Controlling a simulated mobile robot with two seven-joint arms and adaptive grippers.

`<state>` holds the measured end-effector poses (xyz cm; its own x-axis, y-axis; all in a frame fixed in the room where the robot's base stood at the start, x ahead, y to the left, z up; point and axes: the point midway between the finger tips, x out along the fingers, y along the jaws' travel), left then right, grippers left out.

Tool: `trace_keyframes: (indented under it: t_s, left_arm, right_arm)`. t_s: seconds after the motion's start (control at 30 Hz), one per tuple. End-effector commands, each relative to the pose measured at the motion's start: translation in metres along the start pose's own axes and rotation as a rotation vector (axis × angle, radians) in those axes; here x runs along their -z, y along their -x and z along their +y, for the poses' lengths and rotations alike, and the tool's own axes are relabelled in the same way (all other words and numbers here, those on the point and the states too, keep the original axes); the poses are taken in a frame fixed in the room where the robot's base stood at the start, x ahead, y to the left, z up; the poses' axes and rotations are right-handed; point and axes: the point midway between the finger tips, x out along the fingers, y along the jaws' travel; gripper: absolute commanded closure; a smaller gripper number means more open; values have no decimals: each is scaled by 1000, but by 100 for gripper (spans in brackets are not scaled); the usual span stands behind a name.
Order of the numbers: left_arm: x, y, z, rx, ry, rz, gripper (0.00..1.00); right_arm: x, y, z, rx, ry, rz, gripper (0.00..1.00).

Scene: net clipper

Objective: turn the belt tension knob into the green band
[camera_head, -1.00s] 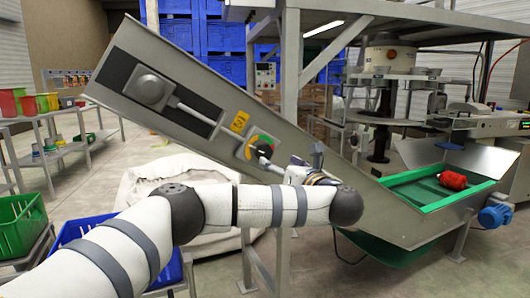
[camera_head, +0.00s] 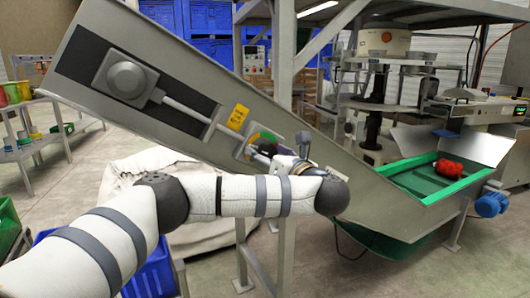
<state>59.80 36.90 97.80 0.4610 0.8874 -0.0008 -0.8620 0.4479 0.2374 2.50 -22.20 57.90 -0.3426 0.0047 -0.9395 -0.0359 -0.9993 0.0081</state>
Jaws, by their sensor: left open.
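The belt tension dial (camera_head: 259,136) is on the side of the sloping grey conveyor, with green and orange parts of its band showing. Its dark knob (camera_head: 267,149) sits at the dial's lower right, partly covered by my gripper. The pointer's exact place on the band cannot be made out. My left gripper (camera_head: 278,157) is open at the lower right of the dial, close to the knob. My wrist hides much of the gripper, and I cannot tell whether its fingers touch the knob. My right gripper is out of view.
A yellow label (camera_head: 237,118) is left of the dial, and a grey motor box (camera_head: 127,79) is farther up the conveyor. A red bundle (camera_head: 452,168) lies in the green-edged tray (camera_head: 405,180) at right. A white sack (camera_head: 125,185) stands behind my arm.

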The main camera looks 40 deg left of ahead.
Motion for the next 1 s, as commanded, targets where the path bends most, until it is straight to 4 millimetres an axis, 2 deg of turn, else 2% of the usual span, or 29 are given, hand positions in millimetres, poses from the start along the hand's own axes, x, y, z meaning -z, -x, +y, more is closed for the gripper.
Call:
trace_keyframes:
  t_s: [0.1,0.3,0.67,1.0]
  left_arm:
    - [0,0,0,1,0,0,40]
    - [0,0,0,0,0,0,86]
    - [-2,0,1,-1,-37,0,87]
    - [-6,0,3,-4,-272,-2,87]
  right_arm:
    - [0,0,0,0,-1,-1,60]
    - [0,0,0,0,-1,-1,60]
    - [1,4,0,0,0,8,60]
    - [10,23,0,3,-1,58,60]
